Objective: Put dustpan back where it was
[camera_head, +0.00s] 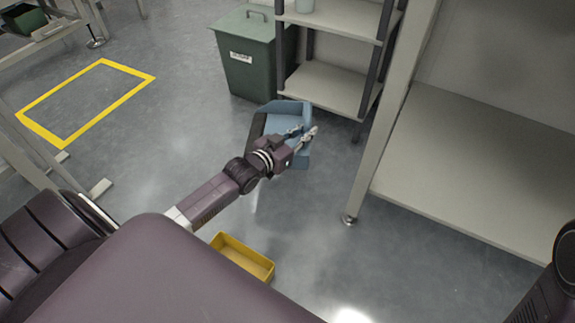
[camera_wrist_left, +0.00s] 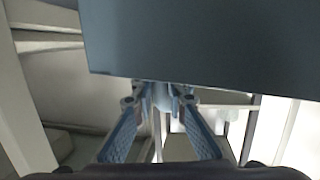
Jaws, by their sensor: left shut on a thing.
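The blue dustpan (camera_head: 284,112) is in the middle of the head view, held above the floor in front of the shelf rack and the green bin. My left gripper (camera_head: 301,136) is shut on it, and the gripper and wrist hide part of it. In the left wrist view the dustpan (camera_wrist_left: 200,40) fills the top as a large blue-grey panel. There the left fingers (camera_wrist_left: 160,102) close around a narrow blue part just below the panel. My right gripper is not in view.
A green lidded bin (camera_head: 250,75) stands beside a shelf rack (camera_head: 325,88). A yellow rectangle (camera_head: 85,118) is marked on open floor at the left. A yellow tray (camera_head: 243,258) lies near my base. A table leg (camera_head: 365,165) and a low shelf (camera_head: 470,165) stand at the right.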

